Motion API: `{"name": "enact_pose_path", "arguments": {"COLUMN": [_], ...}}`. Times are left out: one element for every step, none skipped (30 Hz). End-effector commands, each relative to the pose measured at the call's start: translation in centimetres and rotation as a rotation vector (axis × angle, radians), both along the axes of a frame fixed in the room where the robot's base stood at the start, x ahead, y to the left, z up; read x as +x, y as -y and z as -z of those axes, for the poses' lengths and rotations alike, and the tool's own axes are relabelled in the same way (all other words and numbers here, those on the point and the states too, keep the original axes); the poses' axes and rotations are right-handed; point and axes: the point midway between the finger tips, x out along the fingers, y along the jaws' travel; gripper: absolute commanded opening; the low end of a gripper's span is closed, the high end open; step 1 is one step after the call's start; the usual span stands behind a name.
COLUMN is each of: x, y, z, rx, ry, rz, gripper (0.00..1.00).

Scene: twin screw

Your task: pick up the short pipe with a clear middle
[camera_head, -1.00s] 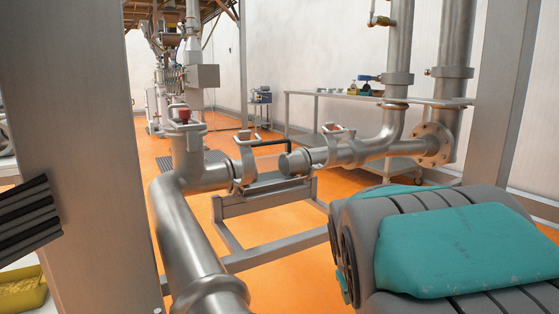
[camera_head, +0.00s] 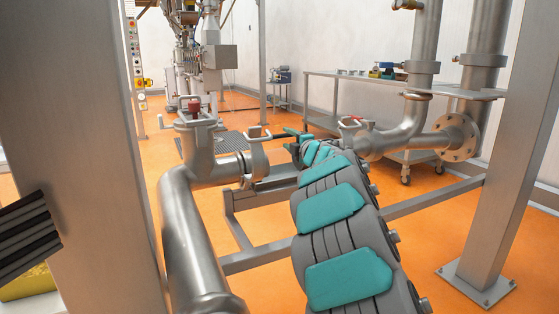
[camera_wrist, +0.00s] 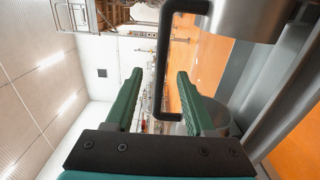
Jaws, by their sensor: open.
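In the wrist view, a dark U-shaped handle (camera_wrist: 163,70) joins a shiny metal pipe end (camera_wrist: 245,18) at the upper right. It appears to belong to the short pipe, whose clear middle is hard to make out. My gripper (camera_wrist: 160,72) is open, with one green finger on each side of the handle's long bar. Whether the bar lies between the fingertips or just beyond them I cannot tell. In the head view my gripper (camera_head: 291,137) is at the gap between the two fixed pipes, and my arm hides most of the short pipe.
The left fixed pipe (camera_head: 190,235) ends at an open-looking clamp (camera_head: 256,157). The right fixed pipe (camera_head: 400,138) runs to a flange. A steel frame (camera_head: 270,256) stands below the gap. A wide post (camera_head: 95,130) is close on the left, and another post (camera_head: 515,170) is on the right.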

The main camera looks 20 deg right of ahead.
Motion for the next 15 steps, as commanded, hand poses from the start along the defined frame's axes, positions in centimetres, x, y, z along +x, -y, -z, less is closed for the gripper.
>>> {"name": "enact_pose_path", "arguments": {"x": [0.4,0.7,1.1,1.4,1.6,1.9,2.1,2.2,2.3,2.4,2.6,2.8,3.0,3.3,3.7], "y": [-0.1,-0.1,0.0,0.0,0.0,0.0,0.0,-0.1,-0.1,-0.1,-0.2,-0.3,-0.3,-0.4,-0.5], "z": [0.0,0.0,0.1,0.1,0.2,0.2,0.2,0.1,0.1,0.0,0.0,0.0,-0.1,-0.1,0.0], "rx": [0.000,0.000,0.001,0.002,0.003,0.004,0.004,0.003,0.003,0.003,0.002,0.002,0.002,0.002,0.003], "ry": [0.000,0.000,-0.001,-0.002,-0.003,-0.002,-0.002,-0.001,0.000,0.000,0.000,0.001,0.002,0.002,0.002], "rz": [-0.003,-0.002,-0.001,0.001,0.002,0.002,0.002,0.002,0.002,0.002,0.002,0.001,0.001,0.001,0.002], "gripper": [0.54,0.54,0.54,0.54,0.54,0.54,0.54,0.54,0.54,0.54,0.54,0.54,0.54,0.54,0.54]}}
